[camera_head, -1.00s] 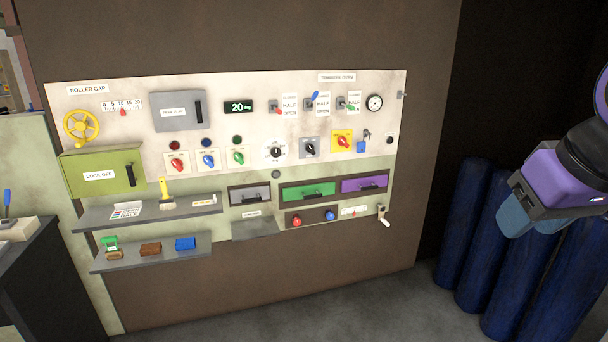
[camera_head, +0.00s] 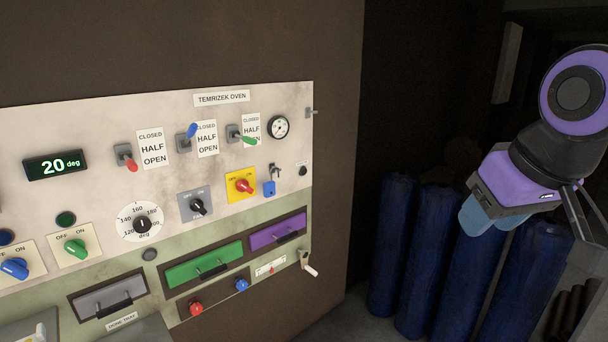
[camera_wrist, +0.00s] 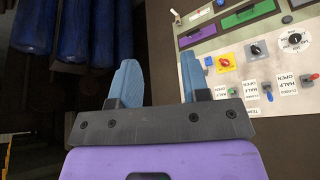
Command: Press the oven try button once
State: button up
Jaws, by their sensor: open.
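The oven panel (camera_head: 75,125), labelled "TEMRIZEK OVEN" at its top, fills the left of the head view. Another plain grey round button (camera_head: 150,254) sits right of the green OFF/ON knob, below the temperature dial. My gripper (camera_head: 490,215) is well to the right of the panel, in front of blue cylinders, touching nothing. In the wrist view my gripper (camera_wrist: 158,75) is open and empty, with its two blue fingers apart and the panel upside down beyond them.
Close to the dark button are a blue padlock (camera_head: 269,188), a yellow plate with a red knob (camera_head: 243,186) and a gauge (camera_head: 278,127). A crank handle (camera_head: 308,265) sticks out at the lower right. Blue cylinders (camera_head: 435,255) stand right of the panel.

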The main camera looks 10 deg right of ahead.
jog(key=shift+w, duration=0.15)
grip_shut()
dwell(1.7)
